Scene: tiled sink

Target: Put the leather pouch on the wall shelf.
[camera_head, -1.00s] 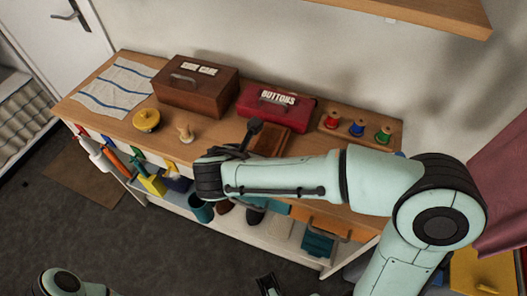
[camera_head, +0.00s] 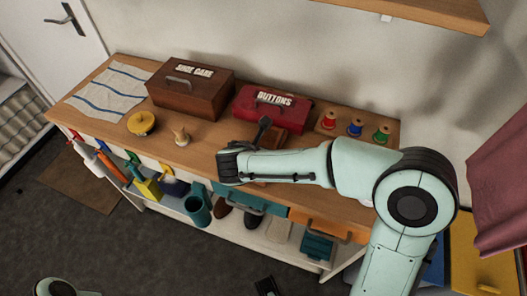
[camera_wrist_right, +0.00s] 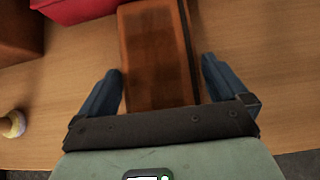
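The leather pouch (camera_wrist_right: 155,55) is a brown, flat, roughly rectangular piece lying on the wooden cabinet top. In the head view the pouch (camera_head: 278,136) shows in front of the red box, partly hidden by my right arm. My right gripper (camera_wrist_right: 162,66) is open, with one finger on each side of the near part of the pouch; gaps show on both sides. In the head view the right gripper (camera_head: 259,136) is mostly hidden behind its wrist. The wall shelf (camera_head: 420,12) is at the top right. Of my left arm, only pieces show at the bottom edge.
A red buttons box (camera_head: 272,108) stands just behind the pouch, with a brown shoe care box (camera_head: 190,88) to its left. Several thread spools (camera_head: 355,128) stand to the right.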

